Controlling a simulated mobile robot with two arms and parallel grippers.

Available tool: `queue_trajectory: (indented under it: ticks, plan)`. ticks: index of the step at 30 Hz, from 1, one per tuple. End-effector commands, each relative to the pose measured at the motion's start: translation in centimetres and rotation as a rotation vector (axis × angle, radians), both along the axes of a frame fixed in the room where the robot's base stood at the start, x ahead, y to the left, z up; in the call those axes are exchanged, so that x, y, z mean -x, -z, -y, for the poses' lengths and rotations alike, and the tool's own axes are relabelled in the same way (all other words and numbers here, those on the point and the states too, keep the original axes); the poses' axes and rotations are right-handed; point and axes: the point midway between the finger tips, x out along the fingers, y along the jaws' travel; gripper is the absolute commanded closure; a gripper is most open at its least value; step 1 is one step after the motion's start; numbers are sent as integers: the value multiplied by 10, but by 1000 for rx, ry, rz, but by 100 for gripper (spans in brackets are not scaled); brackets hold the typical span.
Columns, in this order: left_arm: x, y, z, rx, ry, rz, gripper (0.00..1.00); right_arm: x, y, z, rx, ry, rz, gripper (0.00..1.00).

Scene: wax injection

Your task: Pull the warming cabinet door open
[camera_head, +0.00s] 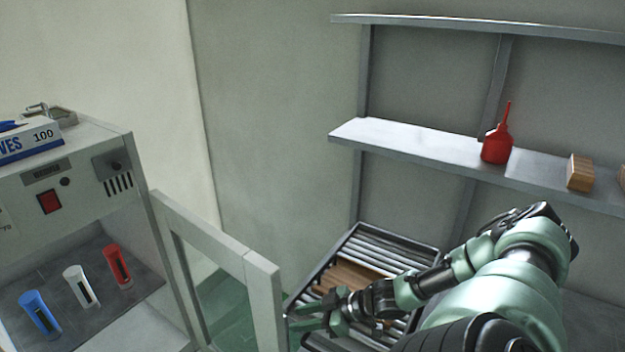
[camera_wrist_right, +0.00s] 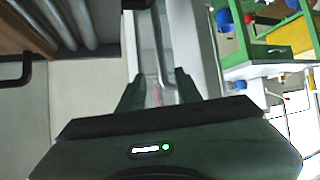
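The warming cabinet (camera_head: 75,185) stands at the left in the head view. Its framed door (camera_head: 262,290) is swung wide open to the right, so the inside shows. Blue (camera_head: 40,314), white (camera_head: 80,287) and red (camera_head: 117,266) tubes lie on the cabinet floor. My right gripper (camera_head: 300,318) is at the free edge of the door, with its fingers apart. In the right wrist view, a thin grey handle bar (camera_wrist_right: 162,62) and the door edge show between and beyond the fingers. Contact with the handle cannot be told. My left gripper is not in view.
A roller rack (camera_head: 400,245) with wooden pieces is behind my right arm. A wall shelf (camera_head: 430,145) holds a red oil can (camera_head: 497,147) and a wooden block (camera_head: 580,172). A glove box (camera_head: 32,140) sits on the cabinet top.

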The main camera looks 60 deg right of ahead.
Motion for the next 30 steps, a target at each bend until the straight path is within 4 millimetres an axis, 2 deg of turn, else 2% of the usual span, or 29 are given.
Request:
queue_trajectory:
  ticks: [12,29,30]
  plan:
    - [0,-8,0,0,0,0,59,9,1,25,2,0,-2,66]
    - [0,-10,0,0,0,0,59,10,1,26,0,-1,-2,66]
    - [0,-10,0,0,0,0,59,10,1,26,0,-1,-2,69]
